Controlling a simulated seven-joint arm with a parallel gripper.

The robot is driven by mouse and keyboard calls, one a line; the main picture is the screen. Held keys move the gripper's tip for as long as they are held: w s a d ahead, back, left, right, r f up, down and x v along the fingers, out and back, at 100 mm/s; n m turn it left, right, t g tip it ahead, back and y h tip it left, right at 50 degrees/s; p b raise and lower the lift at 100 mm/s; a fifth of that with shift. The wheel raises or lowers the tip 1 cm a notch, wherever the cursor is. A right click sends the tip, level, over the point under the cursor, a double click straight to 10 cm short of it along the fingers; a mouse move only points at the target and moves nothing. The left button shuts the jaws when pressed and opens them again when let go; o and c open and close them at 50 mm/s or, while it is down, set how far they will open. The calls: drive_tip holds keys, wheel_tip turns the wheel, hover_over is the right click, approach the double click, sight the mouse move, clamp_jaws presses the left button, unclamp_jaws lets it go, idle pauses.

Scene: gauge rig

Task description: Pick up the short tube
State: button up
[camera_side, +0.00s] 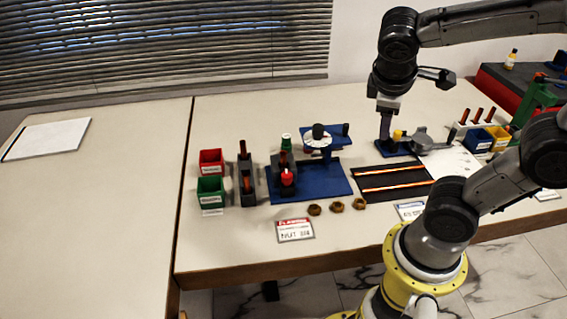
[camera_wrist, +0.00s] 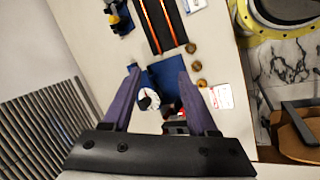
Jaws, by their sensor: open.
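Two thin orange tubes lie side by side on a black mat (camera_side: 375,180). The far tube (camera_side: 391,170) looks slightly shorter than the near tube (camera_side: 398,185) in the side view, but I cannot tell surely which is the short tube. In the wrist view the far tube (camera_wrist: 147,27) and near tube (camera_wrist: 169,22) are at the top, cut off by the frame edge. My gripper (camera_side: 386,132) is beyond the mat, pointing down; its height is hard to judge. In the wrist view my gripper (camera_wrist: 158,66) is open, with nothing held between its fingers.
A blue base (camera_side: 330,184) with a dial (camera_side: 318,138) stands left of the mat. Several brown nuts (camera_side: 337,206) lie in front. Red (camera_side: 211,161) and green (camera_side: 210,188) bins stand left. The left table is mostly clear.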

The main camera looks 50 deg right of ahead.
drive_tip(key=w+a+f+n+h, duration=0.1)
drive_tip(key=w+f+n+h, duration=0.2)
drive_tip(key=w+n+h, duration=0.35)
drive_tip(key=w+f+n+h, duration=0.2)
drive_tip(key=w+n+h, duration=0.1)
drive_tip(key=w, duration=0.6)
drive_tip(key=w+a+f+n+t+h, duration=0.1)
drive_tip(key=w+a+f+n+t, duration=0.45)
drive_tip(key=f, duration=0.25)
drive_tip(key=n+t, duration=0.2)
drive_tip(key=n, duration=0.2)
approach(283, 156)
wheel_tip(283, 156, up, 3)
drive_tip(key=f, duration=0.1)
drive_tip(key=a+f+n, duration=0.1)
drive_tip(key=s+a+f+n, duration=0.1)
drive_tip(key=shift+f+t+y, duration=0.25)
drive_tip(key=shift+f+t, duration=0.1)
drive_tip(key=x, duration=0.8)
drive_tip(key=shift+w+d+r, duration=0.1)
drive_tip(key=shift+d, duration=0.05)
drive_tip(key=d, duration=0.1)
drive_tip(key=w+d, duration=0.1)
drive_tip(key=d, duration=0.2)
drive_tip(key=shift+w+r, duration=0.2)
drive_tip(key=shift+r, duration=0.15)
drive_tip(key=shift+w+d, duration=0.3)
drive_tip(key=shift+d, duration=0.15)
clamp_jaws()
